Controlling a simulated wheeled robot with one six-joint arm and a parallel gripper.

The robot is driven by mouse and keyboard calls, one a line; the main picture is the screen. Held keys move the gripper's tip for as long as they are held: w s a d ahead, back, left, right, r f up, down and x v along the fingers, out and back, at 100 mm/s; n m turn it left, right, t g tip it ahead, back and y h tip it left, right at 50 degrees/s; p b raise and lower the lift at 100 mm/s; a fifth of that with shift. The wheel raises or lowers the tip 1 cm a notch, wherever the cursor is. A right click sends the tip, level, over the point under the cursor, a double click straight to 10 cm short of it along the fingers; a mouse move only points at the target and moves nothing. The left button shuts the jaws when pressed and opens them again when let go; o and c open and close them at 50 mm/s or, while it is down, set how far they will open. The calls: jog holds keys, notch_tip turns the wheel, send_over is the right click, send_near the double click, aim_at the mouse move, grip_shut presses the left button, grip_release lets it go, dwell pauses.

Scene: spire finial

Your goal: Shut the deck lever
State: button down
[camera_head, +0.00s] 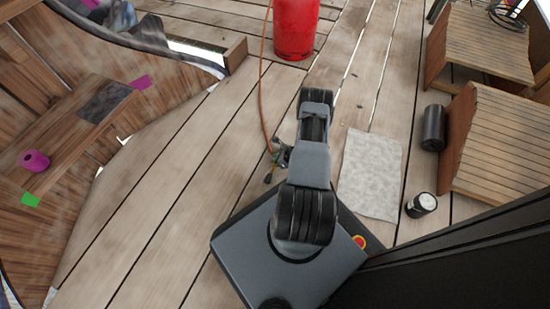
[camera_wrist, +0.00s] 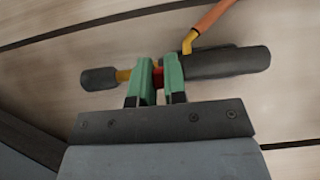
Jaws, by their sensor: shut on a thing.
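In the wrist view, a torch-like fitting lies on the deck boards. It has a dark grip (camera_wrist: 98,78) at left, brass joints and a thick dark barrel (camera_wrist: 235,62) at right. A small red part (camera_wrist: 158,79), which may be the deck lever, sits between the two green fingers of my gripper (camera_wrist: 158,70). My gripper is shut on this red part. Much of it is hidden by the fingers, so I cannot tell its angle. In the head view the fitting (camera_head: 276,160) shows small beside my arm, partly hidden by it.
An orange hose (camera_head: 262,90) runs from the fitting towards a red gas bottle (camera_head: 295,28). A pale mat (camera_head: 370,175), a dark cylinder (camera_head: 433,128), a can (camera_head: 421,205) and slatted wooden boxes (camera_head: 500,140) stand at right. Deck boards at left are clear up to a curved wooden structure.

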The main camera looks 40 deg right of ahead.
jog(key=t, duration=0.1)
jog(key=s+t+y, duration=0.1)
jog(key=t, duration=0.1)
jog(key=shift+s+d+f+y, duration=0.3)
jog(key=shift+d, duration=0.05)
jog(key=shift+s+d+f+t+y, duration=0.15)
jog(key=shift+s+f+t+y, duration=0.2)
jog(key=shift+t, duration=0.4)
jog(key=shift+s+d+f+t+y, duration=0.15)
jog(key=shift+t+y, duration=0.3)
jog(key=shift+t, duration=0.3)
jog(key=c, duration=1.2)
grip_release()
jog(key=shift+o, duration=0.2)
jog(key=shift+r, duration=0.1)
jog(key=p+v, duration=0.2)
jog(key=v, duration=1.1)
jog(key=shift+s+d, duration=0.2)
jog(key=shift+s, duration=0.2)
jog(key=shift+p, duration=0.3)
